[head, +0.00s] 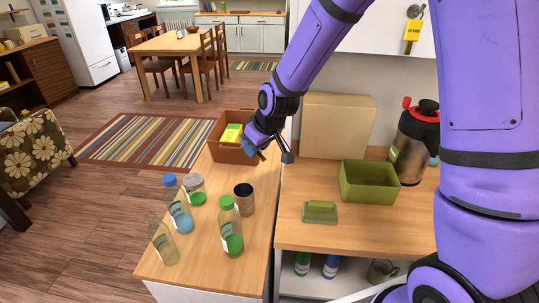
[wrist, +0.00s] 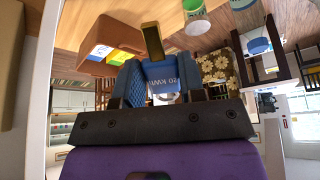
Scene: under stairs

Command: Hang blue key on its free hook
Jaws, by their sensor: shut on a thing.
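My gripper (head: 258,149) hangs over the left counter beside the brown box, and in the wrist view it is shut on the blue key. The blue key (wrist: 160,74) has a blue tag with lettering between the fingers and a dark gold part (wrist: 152,40) sticking out beyond them. In the head view the key is a small blue patch (head: 248,146) at the fingertips. At top right a yellow tag (head: 411,31) hangs from a round metal hook (head: 415,11) on a white panel. I see no free hook; my arm covers part of that panel.
The brown box (head: 229,153) holds yellow and green items. Several bottles and jars and a metal cup (head: 244,198) stand on the left counter.

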